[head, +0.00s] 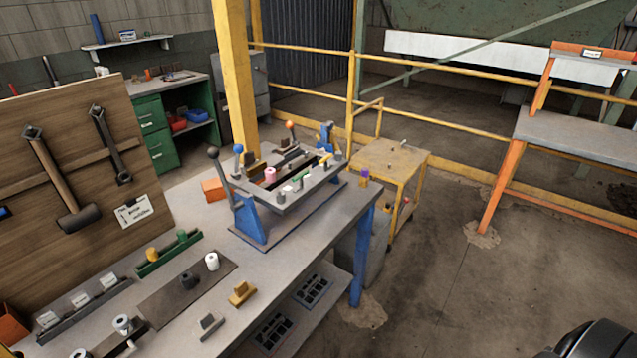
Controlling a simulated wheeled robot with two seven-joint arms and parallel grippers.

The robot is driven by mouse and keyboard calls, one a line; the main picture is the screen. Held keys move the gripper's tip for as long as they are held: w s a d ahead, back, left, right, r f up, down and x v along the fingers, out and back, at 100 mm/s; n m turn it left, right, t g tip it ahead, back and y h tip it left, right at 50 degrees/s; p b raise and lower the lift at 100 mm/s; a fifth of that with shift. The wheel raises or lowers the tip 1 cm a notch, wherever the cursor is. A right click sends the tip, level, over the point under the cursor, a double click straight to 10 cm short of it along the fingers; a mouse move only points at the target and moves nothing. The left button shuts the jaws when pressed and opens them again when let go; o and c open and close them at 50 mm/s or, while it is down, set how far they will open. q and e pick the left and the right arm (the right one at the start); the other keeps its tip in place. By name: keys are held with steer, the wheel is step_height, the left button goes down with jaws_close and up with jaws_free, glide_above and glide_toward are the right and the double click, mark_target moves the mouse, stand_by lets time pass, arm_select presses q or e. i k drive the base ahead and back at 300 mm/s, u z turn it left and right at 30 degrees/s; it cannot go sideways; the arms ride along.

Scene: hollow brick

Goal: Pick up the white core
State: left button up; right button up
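A white core (212,261), a small upright cylinder with a dark hole in its top, stands at the back right part of a dark mat (160,303) on the workbench. A black core (188,281) stands on the same mat, to its left and nearer. Another white cylinder (122,324) sits in a dark holder at the front left, and one more (80,353) is cut by the bottom edge. Neither of my grippers shows in the head view.
A green holder (168,255) with a yellow and a green core stands behind the mat. Yellow (241,293) and grey (211,326) blocks lie to the right of the mat. A blue-legged press (250,222) with levers stands farther back. A wooden tool board (70,170) rises at left.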

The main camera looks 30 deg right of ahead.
mark_target(212, 260)
steer(key=z, duration=2.45)
steer(key=i, duration=1.65)
steer(key=u, duration=2.7)
